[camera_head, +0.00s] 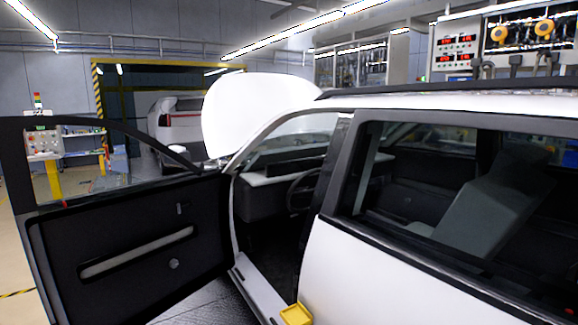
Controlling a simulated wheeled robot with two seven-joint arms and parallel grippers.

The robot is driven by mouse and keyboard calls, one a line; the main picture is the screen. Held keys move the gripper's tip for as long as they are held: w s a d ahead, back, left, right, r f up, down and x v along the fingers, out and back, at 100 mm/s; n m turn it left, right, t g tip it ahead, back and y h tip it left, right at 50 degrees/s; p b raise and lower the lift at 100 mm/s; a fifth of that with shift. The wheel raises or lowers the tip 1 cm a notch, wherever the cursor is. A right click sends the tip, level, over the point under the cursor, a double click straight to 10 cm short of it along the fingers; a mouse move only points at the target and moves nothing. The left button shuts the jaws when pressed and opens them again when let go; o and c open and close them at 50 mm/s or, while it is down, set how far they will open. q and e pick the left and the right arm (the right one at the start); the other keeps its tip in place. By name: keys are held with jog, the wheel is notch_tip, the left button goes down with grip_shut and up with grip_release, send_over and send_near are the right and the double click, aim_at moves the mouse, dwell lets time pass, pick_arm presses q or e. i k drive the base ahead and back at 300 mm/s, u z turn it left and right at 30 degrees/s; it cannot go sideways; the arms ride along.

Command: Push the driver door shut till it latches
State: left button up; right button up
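The driver door (130,245) stands wide open at the left, its dark inner panel facing me. It has a grey horizontal strip, a small inner handle and a window frame on top. The white car body (390,275) fills the right side, and its front door opening (265,215) is uncovered, showing the steering wheel (303,190) and the dark cabin. Neither of my grippers shows in this view, so I cannot see whether one touches the door.
A yellow block-like object (296,314) shows at the bottom beside the door sill. The white hood (255,108) is raised. A control post (44,145) stands beyond the door window. Another white car (175,120) is far back. Open floor (15,255) lies left of the door.

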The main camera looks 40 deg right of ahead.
aim_at(103, 258)
jog(key=i, duration=0.65)
jog(key=z, duration=0.55)
jog(key=i, duration=2.35)
jog(key=z, duration=0.7)
jog(key=i, duration=0.6)
jog(key=z, duration=2.3)
